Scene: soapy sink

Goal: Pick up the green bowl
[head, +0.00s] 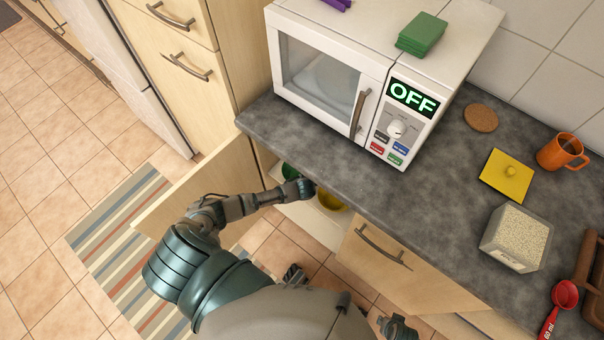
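A green bowl (290,170) shows in part inside the open lower cabinet, under the counter's left end. My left arm reaches in from the left, and its gripper (306,188) is at the cabinet opening, just right of the green bowl. The gripper and the counter edge hide part of the bowl. I cannot tell whether they touch or whether the fingers are open. A yellow bowl (330,200) sits just right of the gripper. A dark part of mine, seemingly my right gripper (398,327), shows at the bottom edge; its fingers are not clear.
The open cabinet door (190,196) stands left of the opening behind my arm. The counter (410,200) overhangs the cabinet and carries a microwave (335,62), a yellow lid (507,178) and an orange mug (562,152).

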